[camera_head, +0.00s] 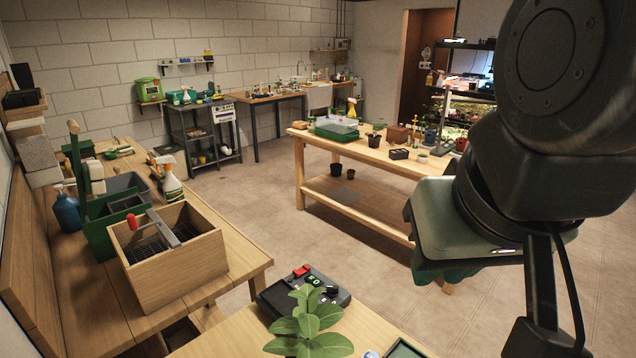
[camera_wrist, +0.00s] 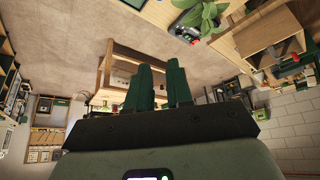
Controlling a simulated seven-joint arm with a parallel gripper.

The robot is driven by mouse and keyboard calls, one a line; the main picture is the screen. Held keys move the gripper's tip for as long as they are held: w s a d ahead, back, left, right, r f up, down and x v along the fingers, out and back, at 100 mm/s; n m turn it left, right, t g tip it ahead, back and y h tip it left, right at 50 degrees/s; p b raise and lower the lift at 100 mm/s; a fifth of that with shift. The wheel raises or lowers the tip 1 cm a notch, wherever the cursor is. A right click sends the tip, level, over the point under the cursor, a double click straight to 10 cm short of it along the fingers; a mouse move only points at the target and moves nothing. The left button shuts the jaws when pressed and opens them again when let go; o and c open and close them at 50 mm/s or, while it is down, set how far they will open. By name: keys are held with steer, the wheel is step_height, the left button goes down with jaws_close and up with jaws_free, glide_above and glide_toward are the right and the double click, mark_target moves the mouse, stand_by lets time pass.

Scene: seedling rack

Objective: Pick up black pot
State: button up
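Several dark pots could be the black pot. One small round dark pot (camera_head: 336,169) stands on the lower shelf of the middle table, with a smaller one (camera_head: 350,174) beside it.
The middle table (camera_head: 336,196) also bears seedlings and a covered tray. A leafy plant (camera_head: 307,327) and a control box (camera_head: 322,287) stand on the near table. A wooden crate (camera_head: 170,275) sits on the left bench. Open floor (camera_head: 235,205) lies between.

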mark_target(299, 352)
steer(key=o, duration=1.4)
steer(key=shift+f, duration=0.1)
steer(key=w+a+f+m+g+y, duration=0.3)
steer(key=a+f+m+g+y, duration=0.15)
steer(key=a+f+y, duration=0.35)
steer(key=w+a+f+m+g+y, duration=0.2)
steer(key=a+f+m+g+y, duration=0.15)
steer(key=f+g+y, duration=0.45)
steer(key=w+f+m+t+h, duration=0.1)
steer(key=w+f+m+t, duration=0.1)
steer(key=f+m+t, duration=0.5)
steer(key=w+f+m+t+h, duration=0.2)
steer(key=f+m+t, duration=0.5)
steer(key=f, duration=0.2)
steer(key=w+f+m+t+h, duration=0.2)
steer(key=f+m+t, duration=0.5)
steer(key=shift+d+f, duration=0.25)
steer(key=shift+f, duration=0.15)
steer(key=shift+x, duration=2.4)
